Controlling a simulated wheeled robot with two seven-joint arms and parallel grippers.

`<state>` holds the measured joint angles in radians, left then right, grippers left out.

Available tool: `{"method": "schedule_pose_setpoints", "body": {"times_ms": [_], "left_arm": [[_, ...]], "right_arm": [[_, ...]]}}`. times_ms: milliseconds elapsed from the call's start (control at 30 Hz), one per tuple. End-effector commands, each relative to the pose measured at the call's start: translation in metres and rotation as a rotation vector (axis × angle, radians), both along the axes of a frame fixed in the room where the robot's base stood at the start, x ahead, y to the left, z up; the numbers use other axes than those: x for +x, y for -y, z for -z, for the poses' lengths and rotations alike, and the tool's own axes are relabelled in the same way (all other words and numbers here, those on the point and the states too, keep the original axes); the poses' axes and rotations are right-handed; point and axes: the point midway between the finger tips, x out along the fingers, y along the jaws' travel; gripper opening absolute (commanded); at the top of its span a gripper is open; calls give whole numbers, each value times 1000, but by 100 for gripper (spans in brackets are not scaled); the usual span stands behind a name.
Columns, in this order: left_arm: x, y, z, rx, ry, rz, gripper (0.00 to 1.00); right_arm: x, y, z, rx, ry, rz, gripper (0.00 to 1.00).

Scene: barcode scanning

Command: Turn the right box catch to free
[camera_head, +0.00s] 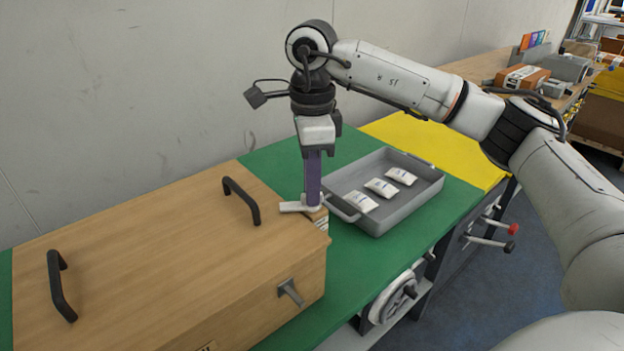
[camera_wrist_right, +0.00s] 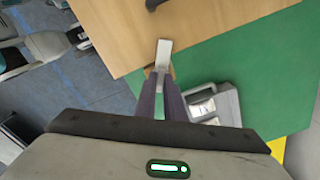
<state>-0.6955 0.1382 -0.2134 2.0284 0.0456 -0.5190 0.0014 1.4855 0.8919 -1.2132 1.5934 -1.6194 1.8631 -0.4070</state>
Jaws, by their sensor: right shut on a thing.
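The wooden box (camera_head: 170,240) fills the lower left of the head view, its lid down. The right box catch (camera_head: 292,207) is a small pale grey piece at the box's far right corner, lying partly over the lid. In the wrist view the catch (camera_wrist_right: 164,53) points onto the wooden top. My right gripper (camera_head: 313,205) points straight down, its purple fingers shut on the catch; the fingertips hide part of it. A darker grey catch (camera_head: 291,292) sits on the box's near side. My left gripper is not in view.
Two black handles (camera_head: 241,201) (camera_head: 61,285) stand up from the lid. A grey tray (camera_head: 408,209) with three white packets (camera_head: 380,187) stands close right of the box on the green mat (camera_head: 347,262). A wall (camera_head: 110,90) rises behind.

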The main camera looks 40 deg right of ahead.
Motion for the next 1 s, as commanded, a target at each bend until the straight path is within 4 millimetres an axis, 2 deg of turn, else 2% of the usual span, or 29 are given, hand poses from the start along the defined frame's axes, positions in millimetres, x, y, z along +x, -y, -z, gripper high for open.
{"method": "schedule_pose_setpoints", "body": {"times_ms": [600,1000], "left_arm": [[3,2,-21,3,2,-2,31],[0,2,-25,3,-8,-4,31]], "right_arm": [[0,0,-2,0,0,586,0],[0,0,-2,0,1,892,0]]}}
